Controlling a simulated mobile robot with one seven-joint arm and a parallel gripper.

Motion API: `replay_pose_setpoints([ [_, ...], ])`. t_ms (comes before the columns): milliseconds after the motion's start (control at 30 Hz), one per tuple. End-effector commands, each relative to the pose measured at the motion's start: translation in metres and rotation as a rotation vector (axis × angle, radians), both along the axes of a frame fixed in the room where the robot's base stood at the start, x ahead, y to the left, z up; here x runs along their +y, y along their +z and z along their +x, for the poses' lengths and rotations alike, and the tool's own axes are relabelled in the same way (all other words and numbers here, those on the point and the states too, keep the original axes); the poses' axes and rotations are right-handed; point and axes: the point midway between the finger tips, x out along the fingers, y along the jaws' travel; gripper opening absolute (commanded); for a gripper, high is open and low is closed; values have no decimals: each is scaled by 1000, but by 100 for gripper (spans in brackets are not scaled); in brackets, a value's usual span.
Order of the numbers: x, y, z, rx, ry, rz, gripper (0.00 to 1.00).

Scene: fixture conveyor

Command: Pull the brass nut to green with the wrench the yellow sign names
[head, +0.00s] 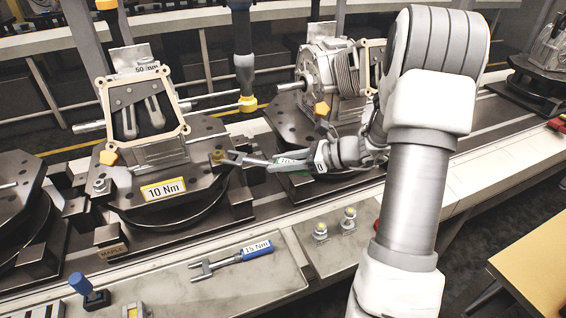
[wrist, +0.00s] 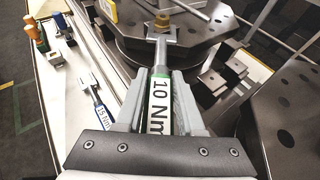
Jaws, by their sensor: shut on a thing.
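My gripper (head: 303,164) is shut on the green-handled wrench (wrist: 160,90), whose label reads 10 Nm. The handle lies between the two fingers in the wrist view, with the open jaw pointing away from me. The brass nut (head: 217,156) sits on the right corner of the dark fixture plate; it also shows in the wrist view (wrist: 163,18). The wrench's jaw is at the nut; I cannot tell whether it is fully around it. The yellow sign (head: 163,190) on the fixture's front reads 10 Nm. No green mark by the nut is clear.
A blue wrench (head: 257,250) marked 15 Nm lies on the grey bench (head: 225,285). A blue-topped item (head: 88,290) stands at the bench's left. Two small posts (head: 348,218) stand to the right. A motor housing (head: 325,80) is on the fixture behind.

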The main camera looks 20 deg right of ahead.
Motion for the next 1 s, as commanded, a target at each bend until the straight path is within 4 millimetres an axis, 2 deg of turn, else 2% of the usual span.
replay_pose_setpoints([
  [1000, 17, 1, 12, -2, 0, 1, 0],
])
